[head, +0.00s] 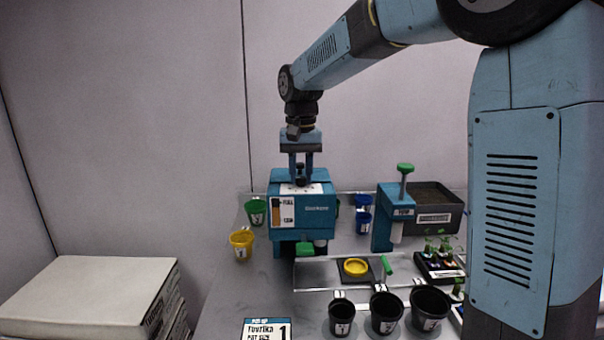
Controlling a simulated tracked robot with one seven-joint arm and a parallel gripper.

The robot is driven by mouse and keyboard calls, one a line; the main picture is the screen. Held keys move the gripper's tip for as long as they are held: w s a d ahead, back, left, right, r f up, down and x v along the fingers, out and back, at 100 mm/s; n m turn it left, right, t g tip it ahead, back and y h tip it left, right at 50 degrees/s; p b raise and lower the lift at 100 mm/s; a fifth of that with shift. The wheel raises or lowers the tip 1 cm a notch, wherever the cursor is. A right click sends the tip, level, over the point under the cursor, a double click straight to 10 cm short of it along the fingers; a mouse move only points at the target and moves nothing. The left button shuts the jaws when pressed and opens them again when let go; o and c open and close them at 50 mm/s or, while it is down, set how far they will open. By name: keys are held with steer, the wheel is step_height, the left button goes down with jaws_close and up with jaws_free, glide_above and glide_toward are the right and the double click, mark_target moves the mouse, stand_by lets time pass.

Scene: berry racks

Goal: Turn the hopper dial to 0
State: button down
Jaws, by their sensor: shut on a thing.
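The hopper (318,217) is a blue box at the back middle of the bench, with a white gauge label marked FULL and LOW on its front. A dark dial knob (300,181) stands on a white plate on its top. My gripper (301,173) points straight down over the hopper and is shut on the dial knob, a finger on each side. The numbers on the dial plate are too small to read, so the dial's setting cannot be told.
A blue press with a green knob (405,168) stands right of the hopper. Green (255,210) and yellow (241,243) cups stand left. A clear-edged tray (318,275), several black pots (386,312) and a card (267,329) are in front.

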mark_target(302, 177)
steer(key=shift+r, duration=0.15)
steer(key=c, duration=0.9)
jaws_free()
steer(key=shift+o, duration=0.2)
step_height(302, 177, up, 14)
steer(key=shift+f, duration=0.25)
steer(key=shift+d, duration=0.1)
steer(key=s+d+f+t, duration=0.2)
steer(key=s+d+f, duration=0.2)
steer(key=s+d, duration=0.2)
steer(key=s+d+f+t, duration=0.1)
steer(key=s+d+f, duration=0.4)
steer(key=s, duration=0.6)
steer(key=s+d+f+t, duration=0.2)
steer(key=s+d+f, duration=0.3)
steer(key=s+d, duration=0.2)
steer(key=shift+s+d+n+t, duration=0.3)
steer(key=shift+s, duration=0.9)
